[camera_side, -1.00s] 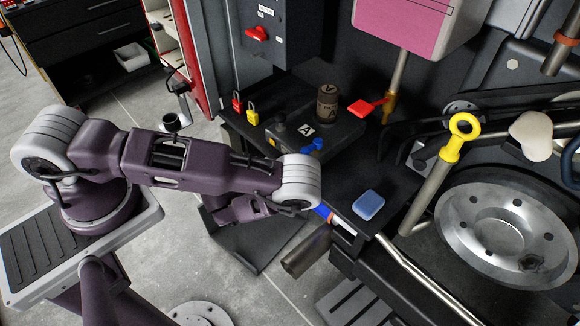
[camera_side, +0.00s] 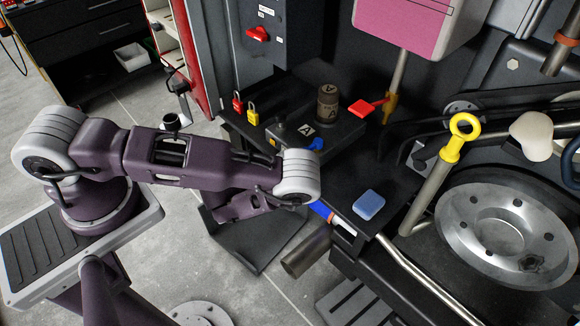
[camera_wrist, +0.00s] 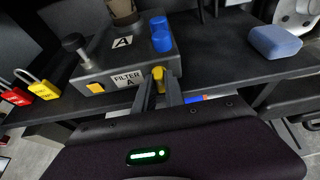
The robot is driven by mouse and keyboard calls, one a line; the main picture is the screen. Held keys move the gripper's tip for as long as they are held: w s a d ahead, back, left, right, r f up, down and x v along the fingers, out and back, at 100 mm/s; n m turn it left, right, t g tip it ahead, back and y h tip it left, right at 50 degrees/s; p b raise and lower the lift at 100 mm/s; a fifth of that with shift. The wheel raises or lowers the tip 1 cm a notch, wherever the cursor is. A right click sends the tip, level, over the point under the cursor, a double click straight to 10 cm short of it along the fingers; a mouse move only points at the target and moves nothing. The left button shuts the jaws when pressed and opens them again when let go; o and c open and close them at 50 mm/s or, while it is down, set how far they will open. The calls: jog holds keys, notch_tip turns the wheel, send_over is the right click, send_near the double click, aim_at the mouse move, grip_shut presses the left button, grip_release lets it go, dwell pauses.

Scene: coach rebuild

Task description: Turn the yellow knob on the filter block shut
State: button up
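The filter block (camera_wrist: 125,62) is a dark box on a black shelf, with a "FILTER A" label on its front; it also shows in the side view (camera_side: 340,132). The yellow knob (camera_wrist: 158,74) is on the block's front, right of the label. My gripper (camera_wrist: 159,80) has one finger on each side of the knob, with the yellow filling the space between the tips. I cannot tell whether the fingers press on it. In the side view my wrist hides the fingers and this knob.
A smaller yellow piece (camera_wrist: 96,88) is left of the label. Red (camera_side: 237,103) and yellow (camera_side: 253,115) padlocks are left; a blue sponge (camera_side: 368,204) lies right.

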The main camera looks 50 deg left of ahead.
jog(key=o, duration=0.4)
jog(key=shift+c, duration=0.2)
jog(key=shift+s, duration=0.1)
jog(key=v, duration=0.7)
